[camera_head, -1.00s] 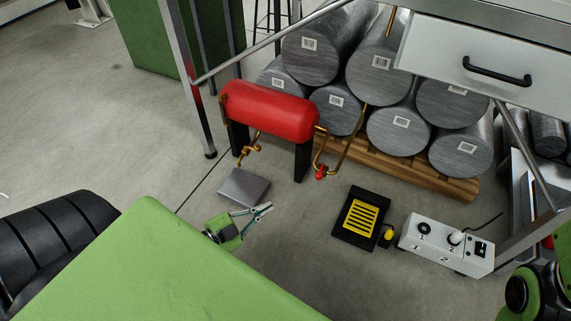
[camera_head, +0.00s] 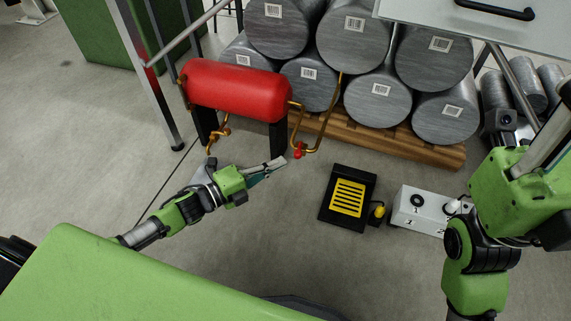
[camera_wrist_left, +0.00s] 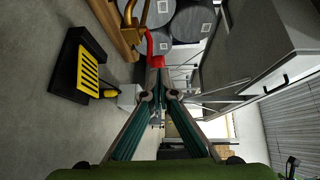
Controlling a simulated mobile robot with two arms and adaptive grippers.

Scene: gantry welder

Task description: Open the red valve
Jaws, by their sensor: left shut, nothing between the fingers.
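The red valve (camera_head: 298,151) is a small red handle on the brass pipe below the right end of the red tank (camera_head: 238,90). My left gripper (camera_head: 281,162) is shut and empty, its fingertips just left of and below the valve in the head view, seemingly apart from it. In the left wrist view the valve (camera_wrist_left: 153,48) is ahead of the shut fingertips, with its brass pipe (camera_wrist_left: 130,22) beside it. My right arm shows at the right of the head view, but its fingers cannot be made out.
Large metal cylinders (camera_head: 355,40) lie stacked on a wooden pallet (camera_head: 390,140) right of the tank. A black and yellow pedal (camera_head: 347,198) and a white control box (camera_head: 418,212) are on the floor to the right. Tank legs (camera_head: 277,137) stand close to my left gripper.

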